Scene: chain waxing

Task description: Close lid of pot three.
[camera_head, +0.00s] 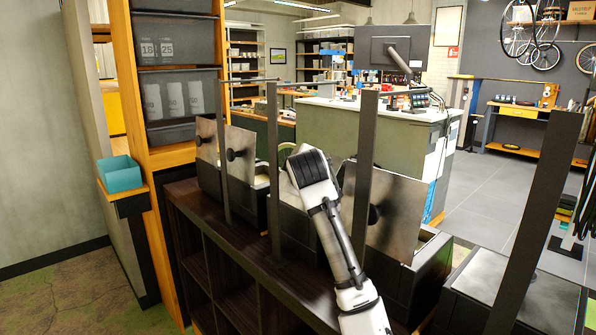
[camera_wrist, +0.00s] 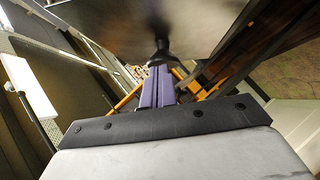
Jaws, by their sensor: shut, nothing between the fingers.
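My gripper (camera_wrist: 160,72) shows in the wrist view with its two purple fingers together and empty. Its tips are close to the black knob (camera_wrist: 161,48) of a raised lid (camera_wrist: 110,18); I cannot tell whether they touch. In the head view my arm reaches over the row of pots and hides the gripper. A dark pot (camera_head: 432,262) right of my arm has its metal lid (camera_head: 405,205) standing up. Another pot (camera_head: 288,225) is partly hidden behind my arm. The pots carry no readable numbers, so I cannot tell which is pot three.
A pot with a flat, shut lid (camera_head: 505,280) is at the right. Thin dark upright posts (camera_head: 363,165) rise between the pots from the dark shelf (camera_head: 190,200). A workbench (camera_head: 400,140) stands behind.

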